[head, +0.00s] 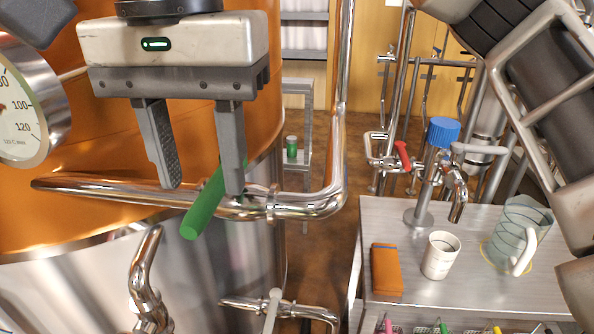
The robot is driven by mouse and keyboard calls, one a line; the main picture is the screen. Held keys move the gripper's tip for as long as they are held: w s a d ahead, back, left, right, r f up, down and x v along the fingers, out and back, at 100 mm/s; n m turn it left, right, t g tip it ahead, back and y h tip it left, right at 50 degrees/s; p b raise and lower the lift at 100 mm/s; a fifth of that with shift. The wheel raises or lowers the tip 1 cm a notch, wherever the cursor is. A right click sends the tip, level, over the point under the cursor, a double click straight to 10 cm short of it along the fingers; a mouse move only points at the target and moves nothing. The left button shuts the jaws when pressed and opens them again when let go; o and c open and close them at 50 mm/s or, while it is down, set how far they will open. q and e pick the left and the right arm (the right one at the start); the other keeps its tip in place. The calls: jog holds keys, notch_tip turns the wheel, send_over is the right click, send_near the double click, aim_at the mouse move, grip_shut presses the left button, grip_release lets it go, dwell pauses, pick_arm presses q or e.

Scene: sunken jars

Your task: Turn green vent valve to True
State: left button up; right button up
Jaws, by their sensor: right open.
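The green vent valve handle (204,208) is a bright green lever on a shiny steel pipe (110,187) running across the front of the copper tank. It slants, its free end down and to the left, its upper part partly hidden behind one finger. My right gripper (202,188) hangs fingers-down over the pipe, open, with nothing gripped. The handle lies just below and beside the right-hand fingertip; whether they touch I cannot tell. My left gripper is not in view.
A dial gauge (22,115) sits on the tank (115,137) at left. A steel bench (485,300) at right holds a white cup (440,256), a glass jug (508,240), an orange case (386,270) and a blue-topped tap (443,132). A vertical pipe (343,90) stands right of the gripper.

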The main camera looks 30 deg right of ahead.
aim_at(205, 192)
notch_tip(205, 192, down, 2)
jog(key=shift+f+b, duration=0.2)
jog(key=shift+b, duration=0.35)
jog(key=shift+r+p, duration=0.5)
jog(key=shift+r, duration=0.05)
jog(key=shift+w+f+b, duration=0.1)
jog(key=shift+f+b, duration=0.55)
jog(key=shift+f, duration=0.3)
